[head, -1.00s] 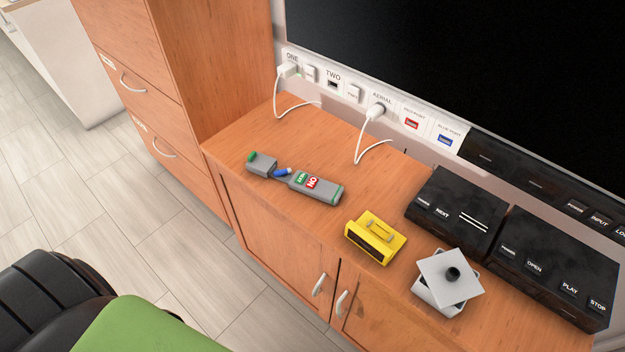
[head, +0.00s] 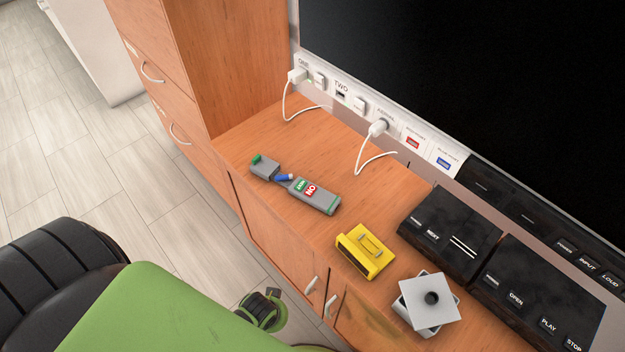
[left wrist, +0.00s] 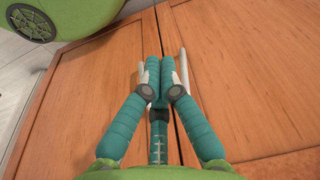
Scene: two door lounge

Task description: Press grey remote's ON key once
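The grey remote (head: 322,199) lies on the wooden cabinet top in the head view. Near its left end are a green key (head: 300,185) and a red key (head: 311,190). The red key's white letters read as ON upside down. My left gripper (left wrist: 158,70) shows in the left wrist view, its teal fingers together with nothing visible between them. It points at the cabinet doors, near a pale door handle (left wrist: 183,68). In the head view I cannot make out its fingertips, and no gripper is near the remote. My right gripper is in neither view.
Left of the remote are a blue piece (head: 284,177) and a small grey green-tipped block (head: 265,168). To the right stand a yellow device (head: 365,251), a grey lidded box (head: 428,302) and two black boxes (head: 451,229) (head: 538,290). White cables (head: 364,158) hang behind.

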